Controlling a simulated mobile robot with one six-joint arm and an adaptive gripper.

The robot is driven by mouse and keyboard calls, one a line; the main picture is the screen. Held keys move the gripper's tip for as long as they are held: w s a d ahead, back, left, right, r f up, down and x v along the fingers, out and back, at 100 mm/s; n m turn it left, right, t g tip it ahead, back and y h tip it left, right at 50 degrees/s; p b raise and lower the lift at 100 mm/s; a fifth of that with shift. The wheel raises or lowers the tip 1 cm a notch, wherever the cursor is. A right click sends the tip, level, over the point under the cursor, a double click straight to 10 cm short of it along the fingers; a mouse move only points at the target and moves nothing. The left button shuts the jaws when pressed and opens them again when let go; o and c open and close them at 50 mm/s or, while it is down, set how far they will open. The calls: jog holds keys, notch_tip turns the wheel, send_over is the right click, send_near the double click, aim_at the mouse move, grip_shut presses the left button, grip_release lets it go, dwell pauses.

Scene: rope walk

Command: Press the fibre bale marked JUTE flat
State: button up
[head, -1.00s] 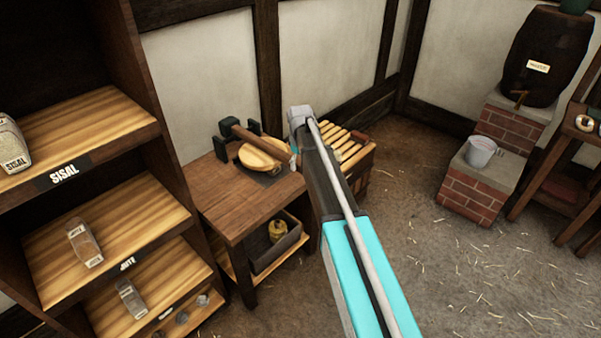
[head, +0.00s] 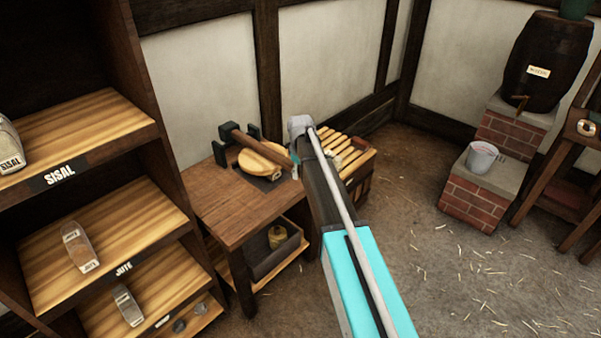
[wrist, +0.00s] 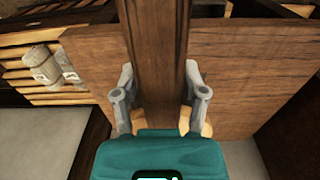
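A transparent-looking pack with a JUTE tag (head: 80,247) lies on the middle shelf at the left, above a JUTE shelf label (head: 124,268). On the wooden table stands a press with a brown lever (head: 262,147) between dark green posts, and a round pale wooden disc (head: 262,162) under the lever. Whether a bale lies under the disc is hidden. In the wrist view, the fingers of my gripper (wrist: 159,95) sit on both sides of the lever (wrist: 155,45) and appear closed against it. In the head view, my arm covers part of the gripper.
The shelf rack (head: 95,210) stands close at the left. A slatted surface (head: 350,155) is behind my arm; in the wrist view it carries small tagged bundles (wrist: 42,66). A barrel (head: 545,60) and a bucket (head: 482,157) stand on brickwork at the right. The floor between is clear.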

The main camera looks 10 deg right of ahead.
grip_shut()
jog(key=shift+s+f+b, duration=0.15)
jog(key=shift+f+b, duration=0.55)
jog(key=shift+b, duration=0.15)
jog(key=o, duration=0.6)
grip_release()
jog(key=shift+r, duration=0.1)
